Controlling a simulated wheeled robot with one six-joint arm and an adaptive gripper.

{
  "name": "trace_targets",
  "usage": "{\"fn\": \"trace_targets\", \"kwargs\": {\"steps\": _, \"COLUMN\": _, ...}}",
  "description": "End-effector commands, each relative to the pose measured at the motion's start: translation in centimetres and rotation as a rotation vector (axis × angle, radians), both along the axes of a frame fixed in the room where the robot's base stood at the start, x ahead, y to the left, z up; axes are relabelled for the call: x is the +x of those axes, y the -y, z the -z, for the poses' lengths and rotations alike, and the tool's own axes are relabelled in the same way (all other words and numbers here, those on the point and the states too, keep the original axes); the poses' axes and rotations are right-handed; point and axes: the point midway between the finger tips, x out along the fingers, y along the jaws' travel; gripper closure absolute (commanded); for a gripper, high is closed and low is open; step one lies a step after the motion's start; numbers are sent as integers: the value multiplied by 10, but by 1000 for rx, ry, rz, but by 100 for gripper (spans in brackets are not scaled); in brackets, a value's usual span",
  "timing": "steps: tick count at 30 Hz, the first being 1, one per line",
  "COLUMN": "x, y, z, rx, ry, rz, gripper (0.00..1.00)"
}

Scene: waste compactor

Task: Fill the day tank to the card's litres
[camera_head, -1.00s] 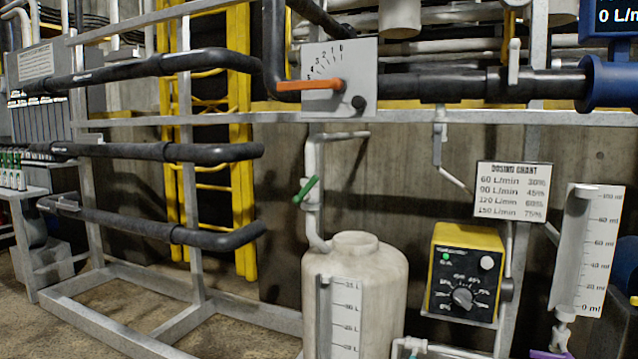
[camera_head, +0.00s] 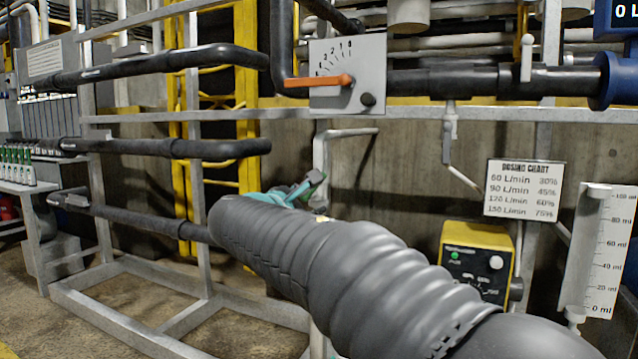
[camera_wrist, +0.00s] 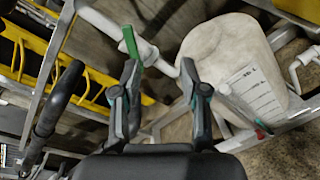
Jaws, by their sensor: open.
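The pale day tank (camera_wrist: 225,45) shows in the wrist view, with a white litre scale (camera_wrist: 258,98) on its side. My arm hides it in the head view. A green lever handle (camera_wrist: 131,42) sits on the pale pipe (camera_wrist: 172,66) leading to the tank. My gripper (camera_wrist: 159,64) is open and empty in the wrist view. Its left fingertip appears close to the green handle; I cannot tell if they touch. In the head view my gripper (camera_head: 295,192) is partly hidden beyond my forearm. No card giving litres can be made out.
An orange lever (camera_head: 318,81) on a dial plate sits on the dark pipe above. A dosing chart (camera_head: 522,189), a yellow control box (camera_head: 474,257) and a millilitre gauge (camera_head: 602,255) stand at right. Dark pipes (camera_head: 165,148) and a metal frame (camera_head: 190,225) are at left.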

Motion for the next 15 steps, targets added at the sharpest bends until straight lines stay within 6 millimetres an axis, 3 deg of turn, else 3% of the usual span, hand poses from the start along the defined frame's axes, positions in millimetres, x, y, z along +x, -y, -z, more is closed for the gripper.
{"fn": "trace_targets", "kwargs": {"steps": 1, "x": 4, "y": -17, "z": -4, "rx": -39, "ry": 18, "rz": -18, "gripper": 56}}
{"fn": "trace_targets", "kwargs": {"steps": 3, "x": 6, "y": -30, "z": -10, "rx": -81, "ry": 37, "rz": -33, "gripper": 56}}
{"fn": "trace_targets", "kwargs": {"steps": 6, "x": 9, "y": -39, "z": -14, "rx": -111, "ry": 51, "rz": -42, "gripper": 56}}
{"fn": "trace_targets", "kwargs": {"steps": 11, "x": 23, "y": -35, "z": -14, "rx": -118, "ry": 54, "rz": -42, "gripper": 56}}
{"fn": "trace_targets", "kwargs": {"steps": 15, "x": 46, "y": -27, "z": -14, "rx": -115, "ry": 53, "rz": -41, "gripper": 56}}
